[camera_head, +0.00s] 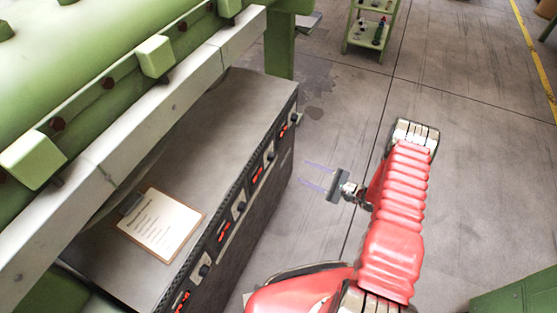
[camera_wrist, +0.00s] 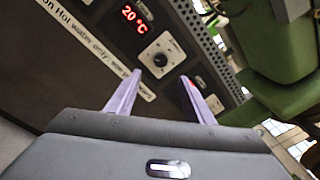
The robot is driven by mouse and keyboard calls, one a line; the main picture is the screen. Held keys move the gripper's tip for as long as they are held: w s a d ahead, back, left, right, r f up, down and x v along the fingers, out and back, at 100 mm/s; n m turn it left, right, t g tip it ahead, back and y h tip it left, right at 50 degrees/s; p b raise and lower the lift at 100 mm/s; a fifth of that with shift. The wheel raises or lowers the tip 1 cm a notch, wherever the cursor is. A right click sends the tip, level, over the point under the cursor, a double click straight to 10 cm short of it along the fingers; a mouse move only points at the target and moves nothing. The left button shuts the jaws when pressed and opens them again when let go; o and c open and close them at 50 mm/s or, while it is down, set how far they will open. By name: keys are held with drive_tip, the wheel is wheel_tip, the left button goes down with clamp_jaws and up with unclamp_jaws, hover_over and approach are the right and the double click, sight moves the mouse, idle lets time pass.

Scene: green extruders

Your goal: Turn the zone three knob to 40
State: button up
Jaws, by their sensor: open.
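The control panel on the grey cabinet (camera_head: 285,95) carries a row of red displays and dark round knobs in the head view. One knob (camera_head: 241,206) sits beside a display in the middle of the row. In the wrist view a round knob (camera_wrist: 160,60) with a white dial plate lies just ahead of my fingertips, beside a red display (camera_wrist: 135,18) reading about 20 °C. A second display (camera_wrist: 188,90) is partly hidden by a finger. I cannot read which knob is zone three. My gripper (camera_head: 304,173) is open and empty, its lilac fingers pointing at the panel, apart from it.
A clipboard (camera_head: 160,222) lies on the cabinet top. Green extruder machinery (camera_head: 70,60) with a pale beam overhangs the cabinet. A green trolley (camera_head: 370,28) stands at the back.

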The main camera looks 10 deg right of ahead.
sight(274, 159)
drive_tip(key=x, duration=1.3)
drive_tip(key=shift+w+a, duration=0.2)
drive_tip(key=shift+c, duration=0.2)
